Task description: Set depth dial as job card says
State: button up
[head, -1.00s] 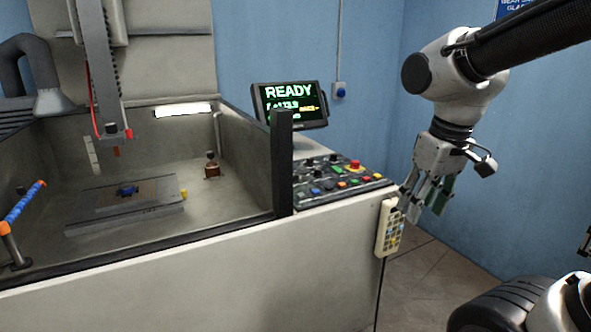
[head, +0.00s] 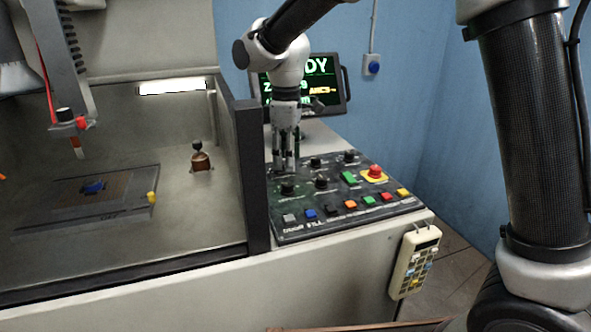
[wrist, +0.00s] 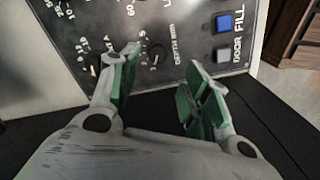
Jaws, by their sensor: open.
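The control panel (head: 335,205) carries several black dials and coloured buttons. The depth dial (wrist: 155,57), marked "DEPTH mm", shows in the wrist view just past the gap between my fingers. In the head view it appears to be the front-left dial (head: 288,188). My gripper (head: 285,167) points down over the panel's left part, behind that dial. In the wrist view my gripper (wrist: 163,76) is open and empty, with green pads. Its left finger is near another dial (wrist: 93,64). I cannot read the depth dial's setting. No job card can be made out.
My arm partly covers the lit monitor (head: 325,82). A black post (head: 250,175) stands left of the panel. A red emergency stop (head: 375,171) is at the panel's right. A cream pendant (head: 415,262) hangs on the front. A machine tank (head: 120,255) lies left.

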aim_at(288, 184)
jog(key=shift+w+r+n, duration=0.2)
jog(key=shift+w+n, duration=0.1)
jog(key=shift+w, duration=0.05)
jog(key=shift+s+n, duration=0.15)
jog(key=shift+n, duration=0.25)
jog(key=shift+f, duration=0.2)
notch_tip(288, 184, down, 8)
jog(key=shift+r, duration=0.25)
grip_shut()
